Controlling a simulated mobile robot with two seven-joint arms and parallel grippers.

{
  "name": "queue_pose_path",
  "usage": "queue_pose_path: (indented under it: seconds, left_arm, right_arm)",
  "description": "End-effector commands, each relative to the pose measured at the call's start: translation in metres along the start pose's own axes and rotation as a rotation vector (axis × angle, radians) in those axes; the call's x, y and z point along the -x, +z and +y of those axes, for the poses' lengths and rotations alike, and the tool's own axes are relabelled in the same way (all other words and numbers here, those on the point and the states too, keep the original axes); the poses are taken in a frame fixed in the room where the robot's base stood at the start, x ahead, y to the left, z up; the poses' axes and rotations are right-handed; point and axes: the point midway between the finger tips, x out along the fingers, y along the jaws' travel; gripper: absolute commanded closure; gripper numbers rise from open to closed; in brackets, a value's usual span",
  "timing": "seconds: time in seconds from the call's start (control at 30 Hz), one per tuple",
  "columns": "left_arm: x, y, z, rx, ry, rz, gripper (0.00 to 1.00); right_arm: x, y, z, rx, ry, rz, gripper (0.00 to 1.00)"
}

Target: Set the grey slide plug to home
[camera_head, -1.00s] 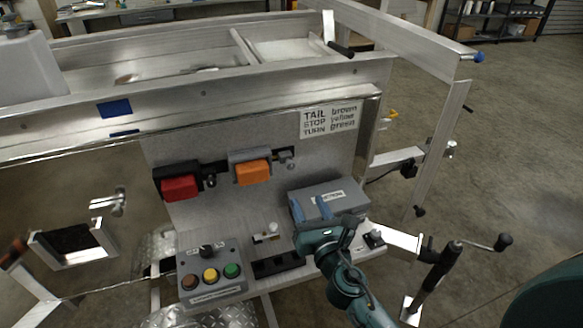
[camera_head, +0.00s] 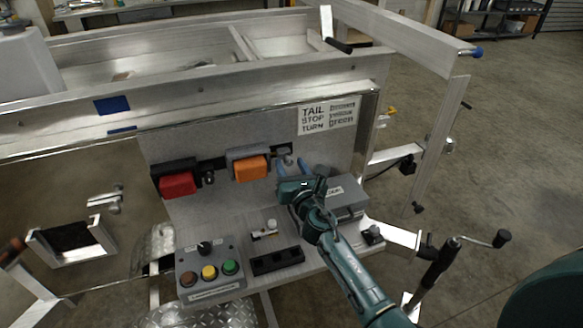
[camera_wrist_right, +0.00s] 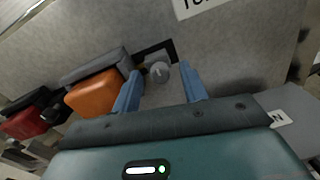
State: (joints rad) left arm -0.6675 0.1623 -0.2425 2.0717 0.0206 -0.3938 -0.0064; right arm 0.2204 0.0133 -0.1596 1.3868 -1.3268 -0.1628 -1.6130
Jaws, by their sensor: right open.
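The grey slide plug (camera_head: 285,160), a small grey block with a round knob, sits at the right end of the dark rail on the upright panel, right of the orange lamp. It also shows in the right wrist view (camera_wrist_right: 158,71). My right gripper (camera_head: 293,167) is open in front of the panel, close to the plug. In the right wrist view its blue fingers (camera_wrist_right: 160,78) appear on either side of the plug. I cannot tell whether they touch it. My left gripper is not in view.
An orange lamp (camera_head: 251,168) and a red lamp (camera_head: 178,184) are mounted left of the plug. A wiring label (camera_head: 327,117) is above.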

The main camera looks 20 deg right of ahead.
Motion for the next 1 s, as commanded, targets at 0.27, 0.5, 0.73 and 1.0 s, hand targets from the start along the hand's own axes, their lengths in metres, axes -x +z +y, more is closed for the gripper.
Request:
queue_pose_path:
  seconds: [0.27, 0.5, 0.73, 1.0]
  left_arm:
    - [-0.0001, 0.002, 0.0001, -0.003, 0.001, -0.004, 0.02]
    - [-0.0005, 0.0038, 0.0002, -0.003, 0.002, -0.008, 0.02]
    - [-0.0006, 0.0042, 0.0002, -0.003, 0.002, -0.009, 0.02]
    - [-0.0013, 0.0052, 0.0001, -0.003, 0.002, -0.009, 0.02]
  right_arm:
    - [0.0004, 0.0, 0.0, 0.0, 0.0, 0.0, 0.7]
    - [0.0005, 0.0, 0.0, 0.0, 0.0, 0.0, 0.9]
    - [0.0006, -0.0001, -0.0001, 0.0, 0.0, 0.0, 1.0]
    - [0.0007, -0.0013, 0.0046, 0.0, 0.001, 0.0, 1.0]
